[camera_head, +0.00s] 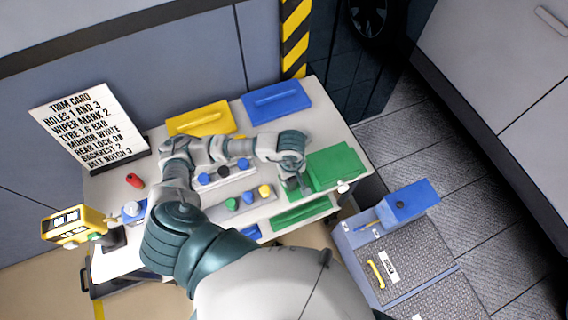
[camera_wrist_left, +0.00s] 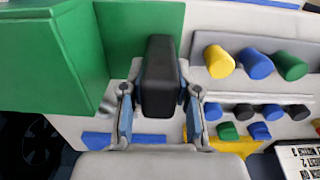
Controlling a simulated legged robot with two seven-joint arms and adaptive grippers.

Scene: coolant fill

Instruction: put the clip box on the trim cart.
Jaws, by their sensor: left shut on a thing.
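My left gripper (camera_head: 293,186) is over the right part of the table, at the left edge of the green box. In the left wrist view the gripper (camera_wrist_left: 159,92) is shut on a dark upright block (camera_wrist_left: 160,76). This block may be the clip box; I cannot tell for sure. In the head view my gripper and wrist mostly hide it. I take the low blue-grey cart (camera_head: 345,245) at the lower right, apart from the table, as the trim cart. My right gripper is not in view.
The green box (camera_head: 338,163) also shows in the left wrist view (camera_wrist_left: 40,65). Yellow (camera_head: 200,118) and blue (camera_head: 277,102) bins stand behind. Racks of coloured knobs (camera_head: 245,200) lie left of the gripper. The cart carries a blue box (camera_head: 412,200) and a yellow handle (camera_head: 376,273).

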